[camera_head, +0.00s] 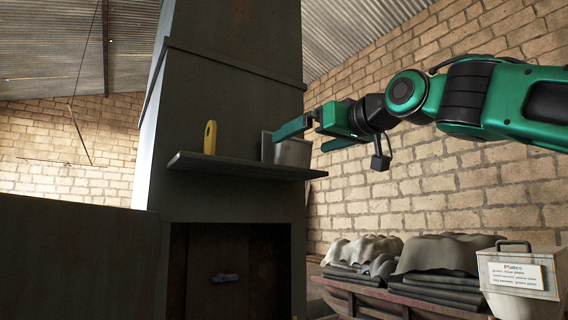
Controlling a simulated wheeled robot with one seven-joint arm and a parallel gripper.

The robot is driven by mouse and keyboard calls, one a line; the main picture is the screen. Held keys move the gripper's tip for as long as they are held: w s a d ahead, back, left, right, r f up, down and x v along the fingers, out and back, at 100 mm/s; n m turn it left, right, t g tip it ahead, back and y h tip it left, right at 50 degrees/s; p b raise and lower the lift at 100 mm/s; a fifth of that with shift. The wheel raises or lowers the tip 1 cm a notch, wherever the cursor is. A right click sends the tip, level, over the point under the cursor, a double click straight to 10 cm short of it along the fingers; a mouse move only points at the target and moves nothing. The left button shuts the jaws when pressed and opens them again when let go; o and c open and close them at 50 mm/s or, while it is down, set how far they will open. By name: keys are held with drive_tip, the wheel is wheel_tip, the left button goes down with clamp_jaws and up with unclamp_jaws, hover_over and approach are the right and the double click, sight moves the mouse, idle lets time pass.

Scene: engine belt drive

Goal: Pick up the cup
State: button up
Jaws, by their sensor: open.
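A grey cup-like container (293,154) stands upright on a narrow dark shelf (240,167) that juts from a tall grey chimney-like structure. It is at the right end of the shelf. My gripper (301,141) reaches in from the right at the height of its rim, with green fingers spread apart. One finger crosses the top of the container in the picture, and the other shows just to its right. I cannot tell whether either finger touches it. Part of the container's upper edge is hidden behind the finger.
A yellow upright object (210,137) stands on the shelf left of the container. At lower right are covered stacks (440,262) and a white box labelled "Plates" (519,282).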

sight(297, 145)
drive_tip(key=x, duration=0.5)
drive_tip(key=shift+s+a+f, duration=0.1)
drive_tip(key=shift+a+f, duration=0.1)
drive_tip(key=shift+a, duration=0.15)
drive_tip(key=shift+w+a, duration=0.35)
drive_tip(key=shift+w, duration=0.2)
drive_tip(key=c, duration=1.2)
